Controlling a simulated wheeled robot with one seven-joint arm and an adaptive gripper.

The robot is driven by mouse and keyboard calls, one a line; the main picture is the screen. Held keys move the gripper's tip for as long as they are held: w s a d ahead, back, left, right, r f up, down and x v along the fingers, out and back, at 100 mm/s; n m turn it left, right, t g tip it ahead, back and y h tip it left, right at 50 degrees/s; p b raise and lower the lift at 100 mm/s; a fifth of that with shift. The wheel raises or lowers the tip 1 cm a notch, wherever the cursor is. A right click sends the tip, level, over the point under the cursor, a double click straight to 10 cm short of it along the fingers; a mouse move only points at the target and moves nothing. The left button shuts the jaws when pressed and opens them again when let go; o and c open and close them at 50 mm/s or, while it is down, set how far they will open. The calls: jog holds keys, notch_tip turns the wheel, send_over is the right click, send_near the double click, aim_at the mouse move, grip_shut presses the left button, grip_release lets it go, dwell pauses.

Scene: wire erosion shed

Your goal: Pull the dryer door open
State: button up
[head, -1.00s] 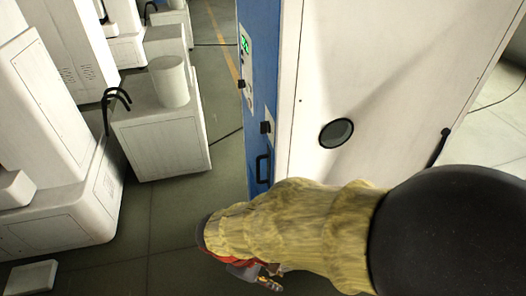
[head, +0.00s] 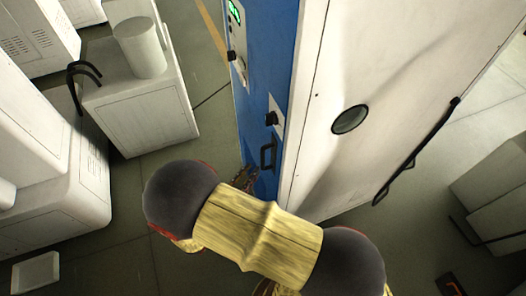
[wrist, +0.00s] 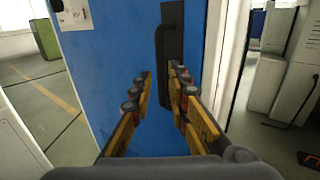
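The dryer's blue door (head: 264,60) stands upright and looks closed. A black handle (head: 268,153) is on its lower part. In the wrist view the handle (wrist: 161,65) is a vertical bar on a dark plate, ahead of my gripper (wrist: 160,75). The gripper's yellow fingers are spread apart. The bar shows between the fingertips, and the right finger overlaps the plate's edge; I cannot tell whether they touch. In the head view my gripper (head: 245,178) is just left of the handle, partly hidden behind my arm.
The dryer's white side (head: 370,60) has a round port (head: 350,119) and a black rail (head: 415,155). White machines stand left, one with a cylinder (head: 139,47) on top. Open floor (head: 125,200) lies between them and the door. Grey blocks (head: 495,200) stand at right.

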aim_at(263, 157)
jog(key=x, duration=0.7)
jog(key=shift+w+d, duration=0.15)
jog(key=shift+d, duration=0.1)
grip_shut()
dwell(0.6)
